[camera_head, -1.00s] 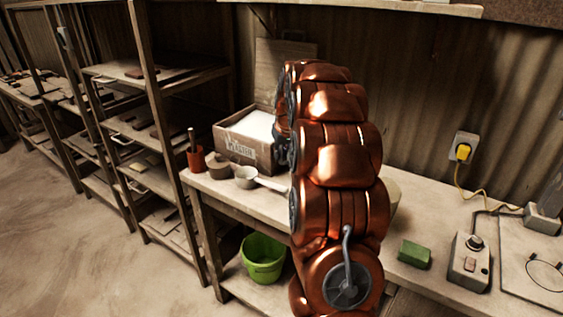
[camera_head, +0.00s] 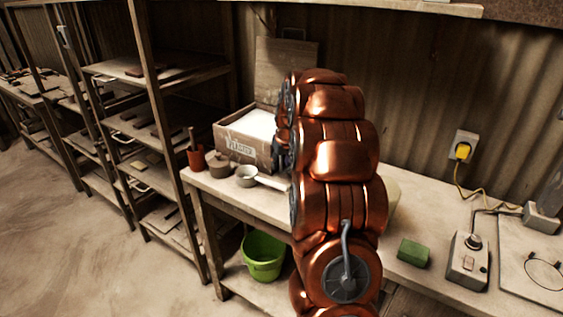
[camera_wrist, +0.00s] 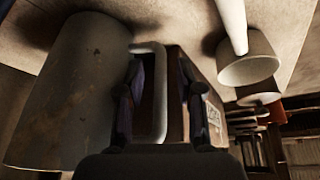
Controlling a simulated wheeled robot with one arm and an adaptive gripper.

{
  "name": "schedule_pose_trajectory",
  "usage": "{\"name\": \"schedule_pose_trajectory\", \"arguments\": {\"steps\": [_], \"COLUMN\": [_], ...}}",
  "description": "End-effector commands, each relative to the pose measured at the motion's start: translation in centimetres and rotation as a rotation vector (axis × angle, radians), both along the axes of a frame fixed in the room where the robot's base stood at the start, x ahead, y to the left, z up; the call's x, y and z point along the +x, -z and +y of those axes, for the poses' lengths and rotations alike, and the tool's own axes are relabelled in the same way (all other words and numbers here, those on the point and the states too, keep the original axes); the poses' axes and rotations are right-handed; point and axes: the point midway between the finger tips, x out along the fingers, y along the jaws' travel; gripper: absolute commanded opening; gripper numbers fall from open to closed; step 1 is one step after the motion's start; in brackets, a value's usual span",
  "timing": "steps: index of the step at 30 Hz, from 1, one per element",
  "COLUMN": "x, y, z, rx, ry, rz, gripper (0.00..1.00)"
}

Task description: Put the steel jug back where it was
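The steel jug (camera_wrist: 72,90) is a dull grey, speckled vessel filling the left of the wrist view. Its squared loop handle (camera_wrist: 158,95) points toward my gripper (camera_wrist: 160,105). My gripper's two dark fingers stand apart, one on each side of the handle's outer bar. I see gaps between the bar and the fingers, so the gripper is open around the handle. In the head view my copper-coloured arm hides the gripper and most or all of the jug. A pale rounded shape (camera_head: 392,198) shows behind the arm there; I cannot tell whether it is the jug.
On the workbench (camera_head: 440,205) stand a cardboard box (camera_head: 240,147), a white long-handled pan (camera_head: 247,177), a small brown pot (camera_head: 219,167) and a red-brown cup (camera_head: 196,158). A green block (camera_head: 413,253) and a control box (camera_head: 468,262) lie right. A green bucket (camera_head: 263,257) is below.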

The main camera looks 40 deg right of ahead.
Motion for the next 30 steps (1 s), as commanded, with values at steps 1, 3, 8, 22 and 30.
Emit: {"name": "schedule_pose_trajectory", "arguments": {"steps": [1, 3, 8, 22, 30], "x": [0.0, 0.0, 0.0, -2.5, -4.0], "y": [0.0, 0.0, -0.2, -6.7, -10.1], "z": [0.0, 0.0, 0.0, 0.9, 1.5], "rx": [0.000, 0.000, 0.000, -0.004, 0.001], "ry": [0.000, 0.000, 0.000, 0.000, 0.001], "rz": [0.000, 0.000, 0.001, -0.006, 0.000], "gripper": [0.37, 0.37, 0.37, 0.37, 0.37]}}
